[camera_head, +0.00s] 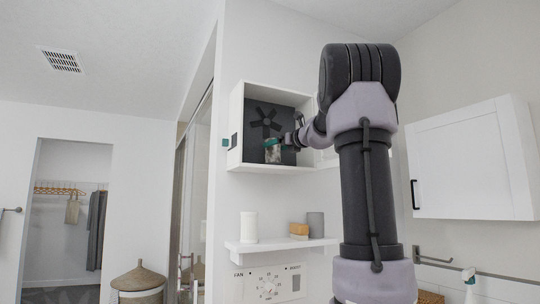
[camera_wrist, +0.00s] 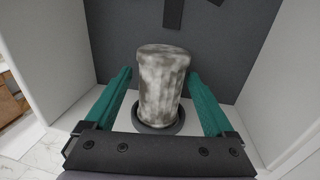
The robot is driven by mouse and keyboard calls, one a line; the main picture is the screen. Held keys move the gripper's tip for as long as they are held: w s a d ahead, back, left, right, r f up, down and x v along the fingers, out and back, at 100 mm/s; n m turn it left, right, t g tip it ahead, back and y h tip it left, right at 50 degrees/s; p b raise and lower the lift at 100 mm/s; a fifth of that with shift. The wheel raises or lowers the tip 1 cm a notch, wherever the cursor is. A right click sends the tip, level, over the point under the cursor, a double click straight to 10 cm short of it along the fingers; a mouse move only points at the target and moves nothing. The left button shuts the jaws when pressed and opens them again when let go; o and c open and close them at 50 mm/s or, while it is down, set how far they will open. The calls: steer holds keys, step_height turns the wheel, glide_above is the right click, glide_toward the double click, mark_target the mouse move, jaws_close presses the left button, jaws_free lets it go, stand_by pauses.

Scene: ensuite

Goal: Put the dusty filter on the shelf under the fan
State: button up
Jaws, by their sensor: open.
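The dusty filter (camera_wrist: 162,85) is a mottled grey and white cylinder. In the wrist view it stands upright on a dark round base (camera_wrist: 160,122) inside the white fan box. My gripper (camera_wrist: 160,82) is open, with one teal finger on each side of the filter and a gap visible on both sides. In the head view the filter (camera_head: 272,152) shows small in front of the dark fan panel (camera_head: 264,118), beside my gripper (camera_head: 272,146). The white shelf under the fan (camera_head: 278,245) is below the box.
A white wall cabinet (camera_head: 470,160) is at right. Bare shelf shows between the white cylinder and the block.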

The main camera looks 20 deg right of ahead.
mark_target(269, 149)
steer(key=w, duration=0.6)
steer(key=shift+a+f, duration=0.2)
steer(key=shift+a, duration=0.2)
steer(key=shift+c, duration=0.3)
steer(key=c, duration=1.2)
